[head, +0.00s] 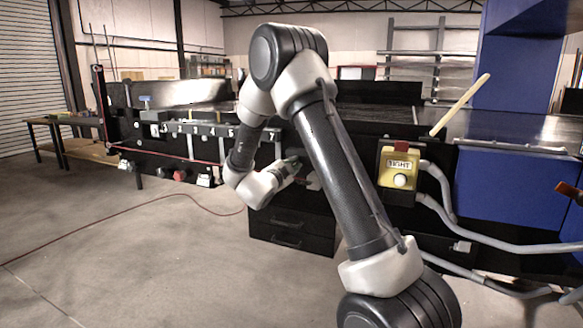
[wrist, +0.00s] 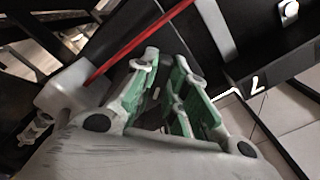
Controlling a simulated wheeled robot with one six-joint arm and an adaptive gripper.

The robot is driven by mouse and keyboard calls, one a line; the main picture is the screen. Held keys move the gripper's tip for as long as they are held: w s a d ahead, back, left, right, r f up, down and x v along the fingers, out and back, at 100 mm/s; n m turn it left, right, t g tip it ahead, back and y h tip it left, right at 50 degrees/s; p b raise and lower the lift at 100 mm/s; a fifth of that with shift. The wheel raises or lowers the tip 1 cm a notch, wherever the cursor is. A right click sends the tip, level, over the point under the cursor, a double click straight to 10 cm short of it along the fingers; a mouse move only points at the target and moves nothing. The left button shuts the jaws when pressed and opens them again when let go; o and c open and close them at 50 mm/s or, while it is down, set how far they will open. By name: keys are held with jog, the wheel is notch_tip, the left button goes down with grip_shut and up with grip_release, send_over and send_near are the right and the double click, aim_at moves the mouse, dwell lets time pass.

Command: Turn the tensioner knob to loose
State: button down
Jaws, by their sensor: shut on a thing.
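A yellow box (head: 399,168) on the dark conveyor side at right of centre reads "TIGHT". It has a white round part (head: 400,181) low on its face and a red top. I cannot tell whether that round part is the tensioner knob. My gripper (head: 296,164) is left of the box and well apart from it, by the dark conveyor side below the number 7. In the wrist view, the green-padded fingers (wrist: 166,85) stand a little apart. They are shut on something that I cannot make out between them.
A red cord or bar (wrist: 138,42) crosses behind the fingers in the wrist view. A numbered rail (head: 215,131) runs left of my gripper. Black drawers (head: 290,238) stand below it. Grey conduits (head: 490,240) run right of the yellow box. The floor at left is open.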

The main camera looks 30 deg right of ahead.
jog(key=n, duration=1)
jog(key=shift+f+n, duration=0.1)
jog(key=shift+n, duration=0.2)
dwell(0.4)
jog(key=c, duration=1.4)
grip_release()
jog(key=shift+c, duration=0.2)
jog(key=shift+a, duration=0.15)
jog(key=v, duration=1.1)
jog(key=shift+s+a, duration=0.25)
jog(key=shift+s, duration=0.1)
